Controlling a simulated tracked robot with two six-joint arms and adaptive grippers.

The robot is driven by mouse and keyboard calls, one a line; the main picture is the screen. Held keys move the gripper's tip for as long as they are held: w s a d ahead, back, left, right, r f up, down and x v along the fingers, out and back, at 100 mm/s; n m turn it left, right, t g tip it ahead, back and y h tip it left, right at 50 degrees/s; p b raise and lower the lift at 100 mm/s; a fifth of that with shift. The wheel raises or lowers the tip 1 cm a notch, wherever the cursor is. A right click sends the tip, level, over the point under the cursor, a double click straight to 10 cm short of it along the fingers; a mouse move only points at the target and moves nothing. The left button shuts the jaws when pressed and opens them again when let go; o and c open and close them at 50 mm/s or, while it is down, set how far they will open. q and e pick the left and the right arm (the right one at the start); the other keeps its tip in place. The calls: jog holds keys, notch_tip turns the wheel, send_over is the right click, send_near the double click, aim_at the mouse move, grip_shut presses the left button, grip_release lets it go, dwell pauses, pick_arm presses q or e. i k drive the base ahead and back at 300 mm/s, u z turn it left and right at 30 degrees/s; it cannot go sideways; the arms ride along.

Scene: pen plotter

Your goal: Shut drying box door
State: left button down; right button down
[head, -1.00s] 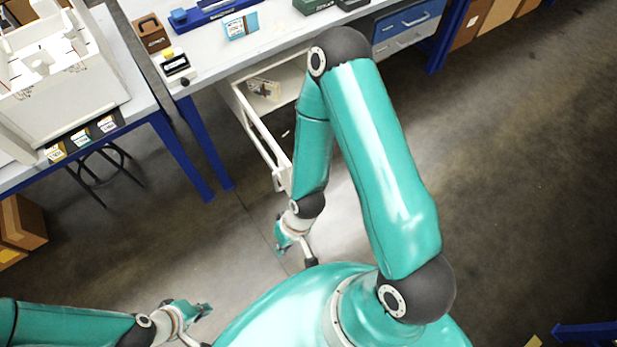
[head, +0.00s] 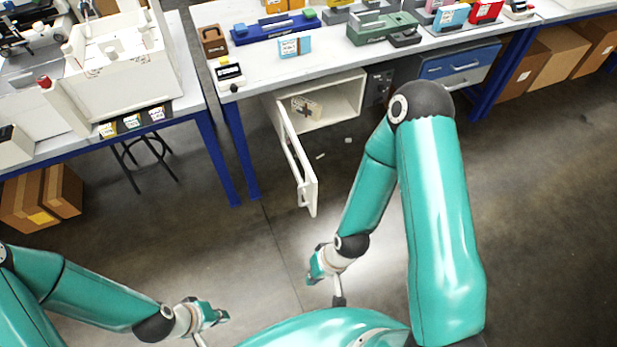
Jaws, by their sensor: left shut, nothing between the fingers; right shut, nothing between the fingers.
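The drying box (head: 345,97) is a white cabinet under the workbench, with its front open and a small printed packet (head: 306,108) inside. Its white door (head: 296,155) stands wide open, swung out from the box's left side toward me, with a handle bar on it. My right gripper (head: 312,279) is shut and empty, low in front of the door and apart from it. My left gripper (head: 222,317) is shut and empty at the lower left, well away from the door.
The bench (head: 275,72) above holds several boxes and tools. A second table (head: 180,90) with a white machine and a black stool (head: 148,160) are at left.

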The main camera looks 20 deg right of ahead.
aim_at(310, 188)
jog(key=u, duration=0.05)
jog(key=i, duration=1)
jog(key=z, duration=0.05)
